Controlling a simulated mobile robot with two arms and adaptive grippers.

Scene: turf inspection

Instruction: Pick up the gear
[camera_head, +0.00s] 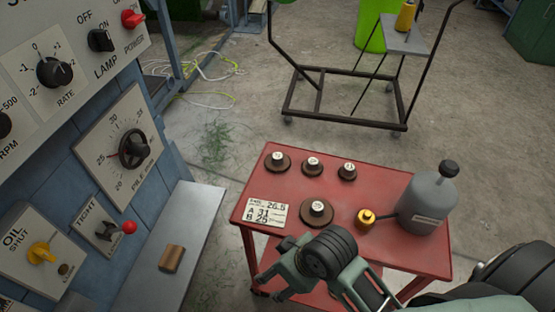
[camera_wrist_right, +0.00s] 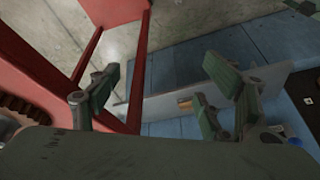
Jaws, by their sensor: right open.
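Several brown gears with pale numbered centres lie flat on the red table. Three stand in a back row: left gear (camera_head: 277,161), middle gear (camera_head: 312,166) and right gear (camera_head: 347,171). A larger gear (camera_head: 317,211) lies nearer the front; the numbers are too small to read surely. My right gripper (camera_head: 308,281) is open and empty at the table's front edge, nearer to me than the larger gear. In the right wrist view its fingers (camera_wrist_right: 160,93) stand apart with nothing between them. A brown toothed edge (camera_wrist_right: 22,110) shows at the far left there. My left gripper is not in view.
The red table (camera_head: 252,196) also holds a number card (camera_head: 266,213), a brass weight (camera_head: 365,219) and a grey can (camera_head: 428,205). A blue machine with knobs and a grey shelf (camera_head: 190,225) with a brown block (camera_head: 171,258) stands left. A cart frame (camera_head: 345,113) stands behind.

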